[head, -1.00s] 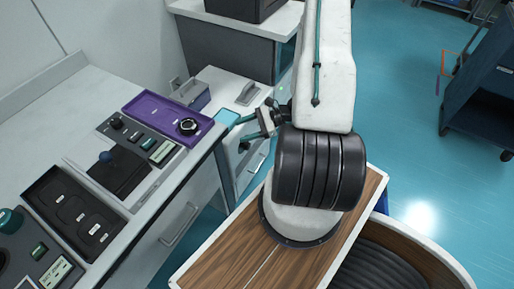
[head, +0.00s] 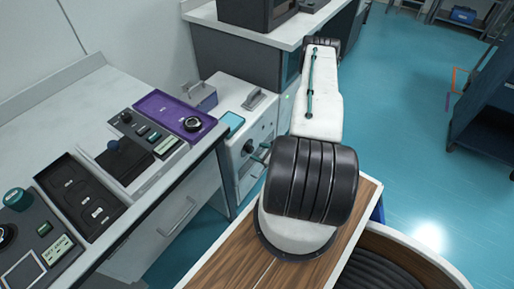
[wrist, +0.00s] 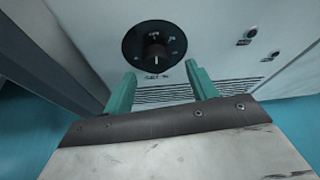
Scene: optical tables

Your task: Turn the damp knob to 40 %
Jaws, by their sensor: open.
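A black knob (wrist: 157,50) sits on a round black dial with pale markings on a light panel in the wrist view. The dial's figures are too small to read surely. In the head view the knob (head: 248,147) is on the front of a white cabinet (head: 262,126). My gripper (wrist: 160,70) is open, its two teal fingers apart and pointing at the panel. The fingertips are just below the knob in the wrist view, one towards each side, and nothing is between them. In the head view my arm hides most of the gripper.
A purple tray (head: 160,108) with a black dial (head: 192,124) lies on the left bench, beside several control boxes. A drawer handle (head: 178,218) sticks out of the bench front. A dark blue cart (head: 485,125) stands at the right. The blue floor between is clear.

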